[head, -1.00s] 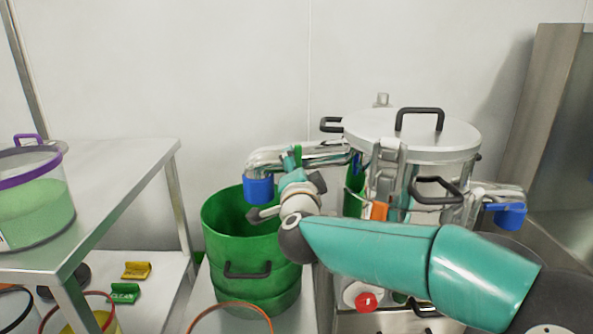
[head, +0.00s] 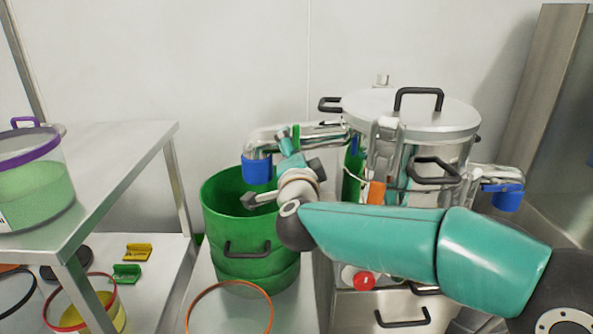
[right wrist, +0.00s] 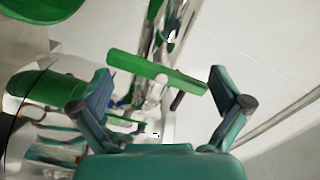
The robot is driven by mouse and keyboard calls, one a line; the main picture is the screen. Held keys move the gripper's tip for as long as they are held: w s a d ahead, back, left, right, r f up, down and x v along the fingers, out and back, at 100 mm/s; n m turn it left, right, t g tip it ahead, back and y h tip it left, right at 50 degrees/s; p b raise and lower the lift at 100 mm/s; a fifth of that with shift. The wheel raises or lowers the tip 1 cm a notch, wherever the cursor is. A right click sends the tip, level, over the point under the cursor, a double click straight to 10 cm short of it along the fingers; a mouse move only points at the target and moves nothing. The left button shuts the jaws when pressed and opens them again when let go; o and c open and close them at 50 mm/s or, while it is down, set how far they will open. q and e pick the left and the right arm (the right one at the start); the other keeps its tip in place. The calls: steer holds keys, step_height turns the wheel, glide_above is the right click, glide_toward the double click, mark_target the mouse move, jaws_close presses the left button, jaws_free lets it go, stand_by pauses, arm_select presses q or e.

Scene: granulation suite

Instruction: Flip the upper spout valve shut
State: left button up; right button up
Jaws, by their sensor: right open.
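The steel vessel (head: 405,120) has an upper spout (head: 310,133) reaching left, with a blue collar (head: 257,170) at its mouth. A green valve lever (head: 296,137) stands up at this spout, partly behind my gripper. In the right wrist view, the long green lever (right wrist: 150,70) lies across the gap between my right fingertips. My right gripper (head: 286,150) is open beside the spout, its teal fingers showing on both sides in the right wrist view (right wrist: 160,85). I cannot tell whether a finger touches the lever. My left gripper is out of view.
A green drum (head: 250,250) stands open below the spout. A second blue-collared spout (head: 505,190) sits at the right. A steel table (head: 120,145) at the left bears a clear tub (head: 35,185) of green material. My right arm crosses in front of the vessel.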

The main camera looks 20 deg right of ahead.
steer(key=v, duration=1)
steer(key=shift+s, duration=0.2)
